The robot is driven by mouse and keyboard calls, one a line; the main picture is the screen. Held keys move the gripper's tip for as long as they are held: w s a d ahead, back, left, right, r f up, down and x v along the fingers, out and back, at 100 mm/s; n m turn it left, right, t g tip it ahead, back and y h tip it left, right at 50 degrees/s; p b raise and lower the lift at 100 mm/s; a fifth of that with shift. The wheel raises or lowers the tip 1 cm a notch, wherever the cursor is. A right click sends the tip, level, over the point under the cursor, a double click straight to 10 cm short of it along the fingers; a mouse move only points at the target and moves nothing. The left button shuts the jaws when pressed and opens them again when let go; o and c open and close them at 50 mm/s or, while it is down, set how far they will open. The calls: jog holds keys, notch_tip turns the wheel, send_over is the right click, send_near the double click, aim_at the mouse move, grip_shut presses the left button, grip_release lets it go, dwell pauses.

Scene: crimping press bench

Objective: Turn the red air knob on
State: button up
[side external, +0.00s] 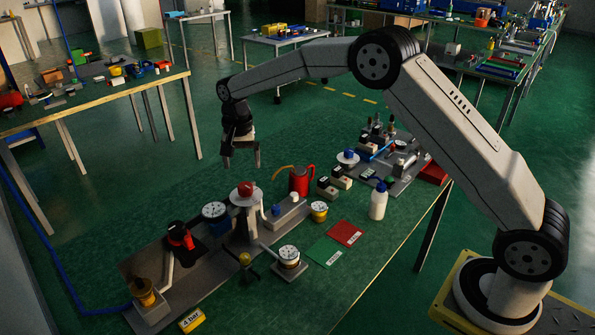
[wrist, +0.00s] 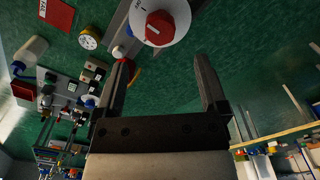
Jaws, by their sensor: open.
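The red air knob (side external: 246,188) sits on a white round dial on top of a grey post on the bench plate. In the wrist view, the red knob (wrist: 160,27) and its white dial are at the top, just beyond the fingertips. My gripper (side external: 241,163) points down, a little above the knob in the side view. My gripper also shows in the wrist view (wrist: 160,62), with its two fingers wide apart and nothing between them. The fingers do not touch the knob.
A blue-rimmed gauge (side external: 214,212) stands close left of the post. A red can (side external: 301,180) and a white bottle (side external: 378,200) stand to the right. A second gauge (side external: 289,256) and a yellow "4 bar" tag (side external: 192,320) are nearer the front. The green bench front is mostly clear.

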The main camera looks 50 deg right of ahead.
aim_at(245, 185)
jog(key=shift+f, duration=3.6)
grip_shut()
